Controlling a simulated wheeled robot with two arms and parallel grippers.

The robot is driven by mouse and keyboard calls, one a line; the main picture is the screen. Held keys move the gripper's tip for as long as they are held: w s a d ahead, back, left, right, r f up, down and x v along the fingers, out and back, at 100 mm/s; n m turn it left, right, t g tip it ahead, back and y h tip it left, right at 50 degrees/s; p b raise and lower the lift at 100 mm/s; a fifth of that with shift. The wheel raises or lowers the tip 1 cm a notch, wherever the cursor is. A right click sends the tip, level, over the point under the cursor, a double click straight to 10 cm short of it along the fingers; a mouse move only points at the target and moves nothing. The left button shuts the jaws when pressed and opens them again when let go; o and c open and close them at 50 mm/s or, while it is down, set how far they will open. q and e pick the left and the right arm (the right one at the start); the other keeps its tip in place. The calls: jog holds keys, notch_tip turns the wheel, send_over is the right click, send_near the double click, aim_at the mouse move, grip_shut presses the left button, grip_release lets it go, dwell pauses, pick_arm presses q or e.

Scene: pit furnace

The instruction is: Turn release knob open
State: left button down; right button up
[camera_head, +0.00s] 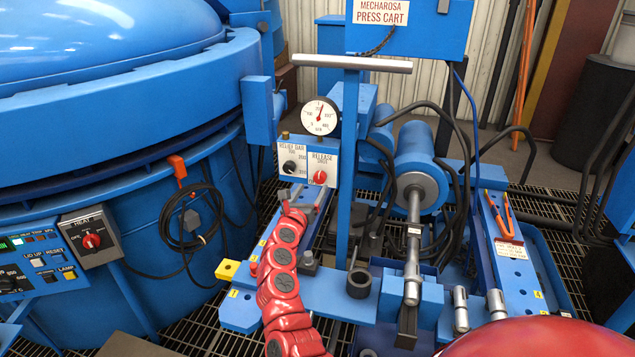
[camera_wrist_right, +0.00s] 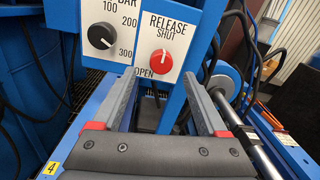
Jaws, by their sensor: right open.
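The red release knob (camera_head: 320,177) sits on a white panel (camera_head: 308,160) below the round gauge. In the right wrist view the knob (camera_wrist_right: 161,61) has a pale mark pointing up toward the SHUT label; OPEN is printed at its lower left. My right gripper (camera_head: 310,193) is open and empty, just below and in front of the knob. In the right wrist view its two grey fingers (camera_wrist_right: 162,82) are spread wide, with the knob in the gap beyond their tips. I cannot tell how far off it is; no contact shows. My left gripper is not in view.
A black relief knob (camera_head: 288,167) is left of the release knob, close to my left finger. A gauge (camera_head: 320,116) is above. A blue post with a horizontal bar (camera_head: 351,63) stands right beside the panel. Hoses and a blue cylinder (camera_head: 418,160) lie to the right.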

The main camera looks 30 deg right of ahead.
aim_at(319, 179)
jog(key=shift+b+x, duration=0.5)
jog(key=shift+x, duration=2.65)
jog(key=shift+s, duration=0.1)
grip_shut()
